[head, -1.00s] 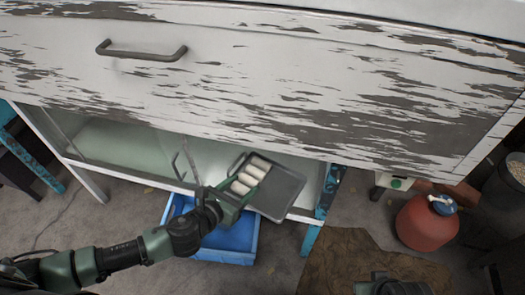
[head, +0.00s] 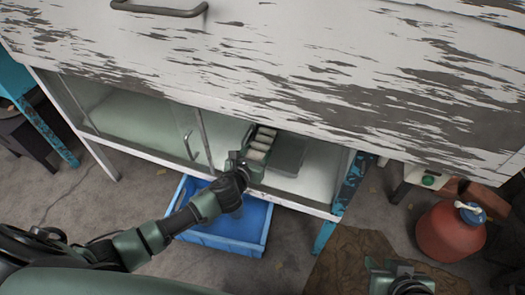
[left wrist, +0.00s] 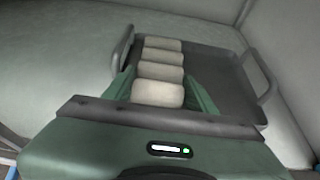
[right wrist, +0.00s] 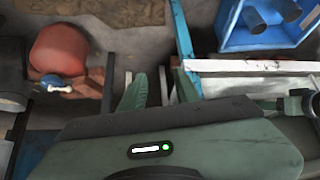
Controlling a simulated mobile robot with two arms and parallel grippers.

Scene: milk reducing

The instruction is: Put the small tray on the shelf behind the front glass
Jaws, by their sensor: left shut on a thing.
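The small tray (head: 288,155) is dark grey with raised handles; it also shows in the left wrist view (left wrist: 225,85). It is in the open right part of the cabinet, above or on the pale shelf (head: 318,170); contact is unclear. My right gripper (head: 395,268) is open and empty outside, at the lower right.
A blue crate (head: 262,235) stands on the floor below the shelf. A white cabinet front with peeling paint (head: 300,60) overhangs the opening. A blue leg (head: 350,185) bounds the opening's right. A red container (head: 450,235) is on the floor at the right.

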